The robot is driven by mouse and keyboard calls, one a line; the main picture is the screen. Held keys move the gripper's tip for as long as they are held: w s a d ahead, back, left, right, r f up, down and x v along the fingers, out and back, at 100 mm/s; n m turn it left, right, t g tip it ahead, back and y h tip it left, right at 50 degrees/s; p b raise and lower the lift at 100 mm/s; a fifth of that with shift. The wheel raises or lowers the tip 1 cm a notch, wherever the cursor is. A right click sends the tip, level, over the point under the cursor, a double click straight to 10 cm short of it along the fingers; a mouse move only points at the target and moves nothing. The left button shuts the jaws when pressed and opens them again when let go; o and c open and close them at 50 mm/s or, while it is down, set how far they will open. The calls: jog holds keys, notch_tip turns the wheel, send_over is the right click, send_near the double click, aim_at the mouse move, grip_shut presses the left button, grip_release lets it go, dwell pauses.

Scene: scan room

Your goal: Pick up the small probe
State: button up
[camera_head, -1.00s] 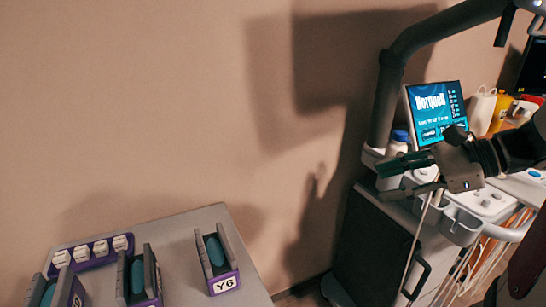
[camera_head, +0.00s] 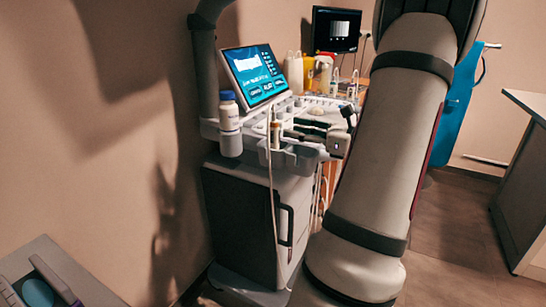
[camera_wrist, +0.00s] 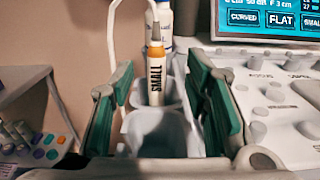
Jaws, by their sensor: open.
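The small probe (camera_wrist: 156,72) stands upright in a holder cup (camera_wrist: 168,91) in the wrist view. The probe's lower end is hidden in the cup.
An empty cup (camera_wrist: 155,128) is nearer me than the probe. A blue-capped bottle (camera_head: 229,112) stands close behind it. The control panel and screen (camera_head: 254,74) lie to the right in the wrist view. A grey table (camera_head: 62,264) is at lower left.

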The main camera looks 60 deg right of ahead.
aim_at(279, 128)
jog(key=shift+w+a+f+b, duration=0.15)
jog(key=shift+w+b, duration=0.25)
jog(key=shift+w, duration=0.75)
jog(key=shift+w+a+r+b, duration=0.15)
jog(key=shift+w+b, duration=0.25)
jog(key=shift+w, duration=0.8)
jog(key=shift+w+a+f+b, duration=0.15)
jog(key=shift+w+b, duration=0.25)
jog(key=shift+w, duration=0.75)
grip_shut()
